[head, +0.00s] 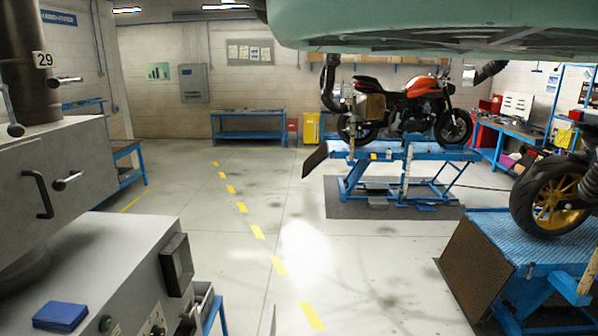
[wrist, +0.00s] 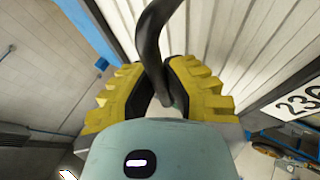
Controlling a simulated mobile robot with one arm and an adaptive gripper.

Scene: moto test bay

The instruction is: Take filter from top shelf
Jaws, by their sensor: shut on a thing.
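My gripper (wrist: 160,92), with yellow ribbed fingers on dark pads, shows in the wrist view. It is shut on a dark curved bar (wrist: 151,38), which runs from the top edge down between the fingers. The bar's far end is outside the picture, and I cannot tell whether it is part of the filter. Nothing is clearly recognizable as a filter or a top shelf in either view. The gripper does not show in the head view.
White ribbed panelling (wrist: 225,50) and a "236" plate (wrist: 301,99) are close to the gripper. In the head view, an orange motorcycle (head: 415,100) stands on a blue lift, grey machinery (head: 75,180) is at left, and the middle floor (head: 340,270) is clear.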

